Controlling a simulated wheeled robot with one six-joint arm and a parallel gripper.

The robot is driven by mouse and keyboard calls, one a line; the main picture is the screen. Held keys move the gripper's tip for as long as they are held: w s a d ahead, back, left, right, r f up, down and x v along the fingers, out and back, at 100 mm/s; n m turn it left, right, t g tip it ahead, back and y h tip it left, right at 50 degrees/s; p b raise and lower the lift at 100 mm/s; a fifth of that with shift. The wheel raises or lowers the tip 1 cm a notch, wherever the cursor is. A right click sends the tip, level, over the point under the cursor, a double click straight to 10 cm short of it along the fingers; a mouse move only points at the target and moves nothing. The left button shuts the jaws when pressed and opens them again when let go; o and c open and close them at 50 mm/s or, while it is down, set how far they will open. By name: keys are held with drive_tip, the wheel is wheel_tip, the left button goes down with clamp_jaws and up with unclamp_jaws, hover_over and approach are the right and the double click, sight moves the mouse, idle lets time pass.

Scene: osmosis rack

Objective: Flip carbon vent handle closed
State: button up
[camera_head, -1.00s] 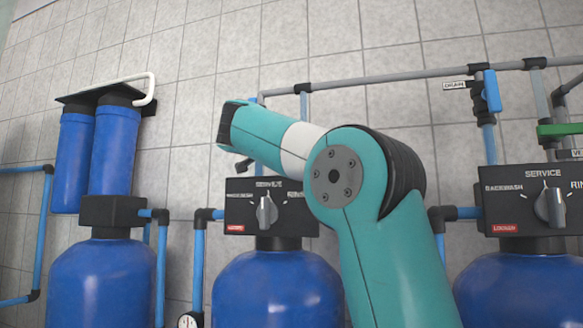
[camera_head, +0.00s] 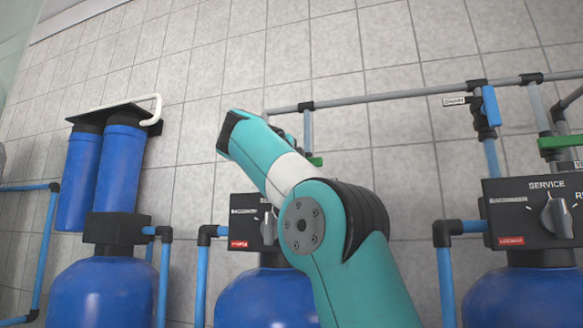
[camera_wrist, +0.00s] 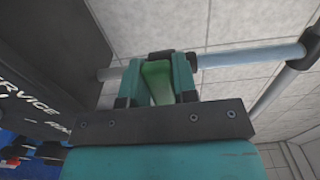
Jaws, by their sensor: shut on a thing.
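A green valve handle (camera_wrist: 157,84) sits on a grey-blue pipe in the wrist view. My gripper (camera_wrist: 158,86) has its teal fingers with dark pads on both sides of this handle and is shut on it. In the head view a small green piece (camera_head: 316,161) shows just right of my forearm, by a short vertical pipe; most of the handle and my gripper are hidden behind the arm there. No label for this handle is readable.
A black control box (camera_head: 247,222) stands behind my arm over a blue tank (camera_head: 262,298). Another box (camera_head: 532,215) is at right, with a second green handle (camera_head: 560,141) above. A grey pipe (camera_head: 400,94) crosses the wall. Blue filters (camera_head: 120,165) hang at left.

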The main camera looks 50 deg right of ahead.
idle(0.4)
drive_tip(key=o, duration=0.9)
drive_tip(key=shift+s, duration=0.1)
